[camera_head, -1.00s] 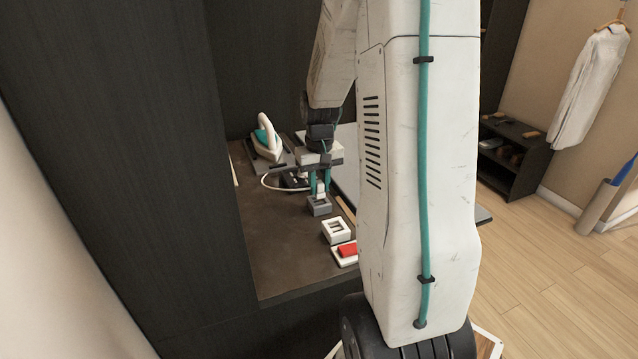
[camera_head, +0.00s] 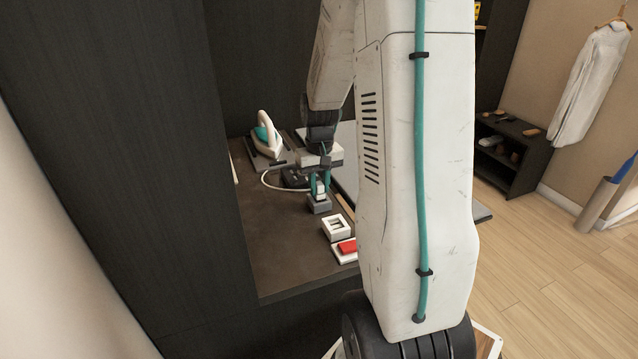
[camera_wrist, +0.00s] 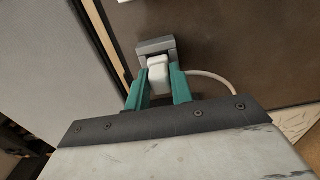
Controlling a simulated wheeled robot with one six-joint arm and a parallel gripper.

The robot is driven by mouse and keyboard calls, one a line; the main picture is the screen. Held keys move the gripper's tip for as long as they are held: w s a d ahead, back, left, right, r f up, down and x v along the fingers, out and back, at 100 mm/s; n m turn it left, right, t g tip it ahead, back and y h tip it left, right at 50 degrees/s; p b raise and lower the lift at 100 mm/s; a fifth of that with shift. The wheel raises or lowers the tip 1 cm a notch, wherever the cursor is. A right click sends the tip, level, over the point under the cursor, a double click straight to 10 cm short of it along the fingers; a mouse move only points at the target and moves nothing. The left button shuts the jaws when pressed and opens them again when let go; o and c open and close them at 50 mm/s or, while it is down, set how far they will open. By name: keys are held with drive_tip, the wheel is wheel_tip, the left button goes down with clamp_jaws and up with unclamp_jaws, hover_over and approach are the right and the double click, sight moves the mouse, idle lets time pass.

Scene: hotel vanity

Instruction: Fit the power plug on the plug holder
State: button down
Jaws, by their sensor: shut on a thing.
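The white power plug (camera_wrist: 158,72) is between the two teal fingers of my gripper (camera_wrist: 159,86), which is shut on it. In the head view my gripper (camera_head: 320,187) points down over the grey plug holder (camera_head: 319,204). The holder also shows in the wrist view (camera_wrist: 156,46), directly beyond the plug. The plug's lower end is at the holder's top; I cannot tell how deep it sits. A white cord (camera_wrist: 215,80) runs off from the plug's side.
A white slotted block (camera_head: 336,228) and a red piece on a white base (camera_head: 347,246) stand in front of the holder. An iron (camera_head: 266,140) stands at the back left. The dark counter (camera_head: 275,240) is clear at front left.

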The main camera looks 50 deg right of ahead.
sight(320, 184)
drive_tip(key=shift+f, duration=0.65)
drive_tip(key=c, duration=1.1)
unclamp_jaws()
drive_tip(key=shift+c, duration=0.2)
wheel_tip(320, 184, up, 8)
drive_tip(key=shift+f, duration=0.1)
drive_tip(key=shift+s, duration=0.1)
